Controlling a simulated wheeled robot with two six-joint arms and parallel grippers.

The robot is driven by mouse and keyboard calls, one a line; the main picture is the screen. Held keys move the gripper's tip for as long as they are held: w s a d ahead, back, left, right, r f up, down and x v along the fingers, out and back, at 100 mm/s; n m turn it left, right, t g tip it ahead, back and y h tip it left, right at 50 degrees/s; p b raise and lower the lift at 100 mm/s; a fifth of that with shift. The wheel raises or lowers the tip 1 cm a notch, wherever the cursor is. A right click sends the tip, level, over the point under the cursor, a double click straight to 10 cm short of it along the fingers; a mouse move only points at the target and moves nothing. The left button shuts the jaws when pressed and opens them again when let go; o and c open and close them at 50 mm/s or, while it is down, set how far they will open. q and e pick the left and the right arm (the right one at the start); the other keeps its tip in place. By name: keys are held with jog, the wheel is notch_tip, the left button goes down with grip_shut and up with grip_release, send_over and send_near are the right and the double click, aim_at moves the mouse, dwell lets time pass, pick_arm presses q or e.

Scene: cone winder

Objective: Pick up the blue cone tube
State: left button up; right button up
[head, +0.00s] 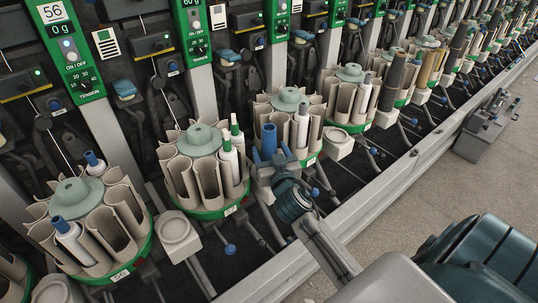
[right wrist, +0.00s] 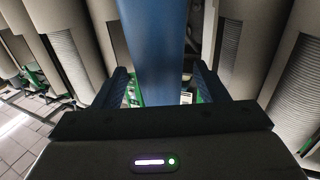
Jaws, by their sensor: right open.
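The blue cone tube (head: 269,141) stands upright at a winder station near the middle of the head view, beside a round magazine (head: 290,100) of beige pockets. In the right wrist view the blue tube (right wrist: 155,45) runs down between my two fingers. My right gripper (head: 277,168) is open around the tube, with a finger on each side and a visible gap at the right finger. The tube's lower part is hidden behind the gripper. My left gripper is not in view.
Similar magazines stand in a row, one at the left (head: 75,190) and one nearer the middle (head: 200,137), several holding white tubes with coloured tips. Green control panels (head: 70,50) rise behind. A grey rail (head: 355,190) edges the machine. The floor (head: 440,175) at right has free room.

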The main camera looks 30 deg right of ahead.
jog(key=shift+w+d, duration=0.25)
jog(key=shift+w, duration=0.45)
jog(key=c, duration=1.1)
jog(key=shift+o, duration=0.2)
